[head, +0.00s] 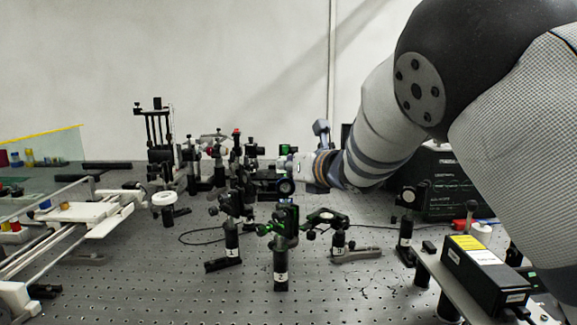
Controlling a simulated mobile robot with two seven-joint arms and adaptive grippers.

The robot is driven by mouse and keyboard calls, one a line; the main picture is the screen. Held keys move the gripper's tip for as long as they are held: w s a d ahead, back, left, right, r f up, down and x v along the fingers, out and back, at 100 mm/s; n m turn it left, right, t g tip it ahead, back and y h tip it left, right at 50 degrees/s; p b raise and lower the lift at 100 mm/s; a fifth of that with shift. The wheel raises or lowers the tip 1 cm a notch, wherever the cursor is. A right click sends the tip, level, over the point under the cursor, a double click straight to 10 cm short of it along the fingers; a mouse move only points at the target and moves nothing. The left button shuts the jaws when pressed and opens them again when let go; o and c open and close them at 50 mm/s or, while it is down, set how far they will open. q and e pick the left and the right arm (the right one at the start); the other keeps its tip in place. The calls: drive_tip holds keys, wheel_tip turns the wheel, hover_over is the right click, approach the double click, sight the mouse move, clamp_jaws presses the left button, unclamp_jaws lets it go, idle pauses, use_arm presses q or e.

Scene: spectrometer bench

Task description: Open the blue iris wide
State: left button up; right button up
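My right arm reaches in from the right across the bench. Its gripper (298,167) is small and far off, among the optics at the middle of the bench, and I cannot make out whether its fingers are open or shut. Just below it is a small round dark ring with a bluish centre (286,187), which may be the blue iris. It stands behind and above the green-lit mount (284,220) on the post labelled 2. Its lever and opening are too small to tell, and I cannot tell if the gripper touches it. My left gripper is not in view.
Several post-mounted optics stand close around, including one at left (232,230) and one at right (340,235). A white rail frame (85,215) lies at left. A black box with a yellow label (485,272) is at front right.

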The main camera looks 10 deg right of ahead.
drive_tip(key=o, duration=0.5)
drive_tip(key=v, duration=0.7)
drive_tip(key=shift+s, duration=0.2)
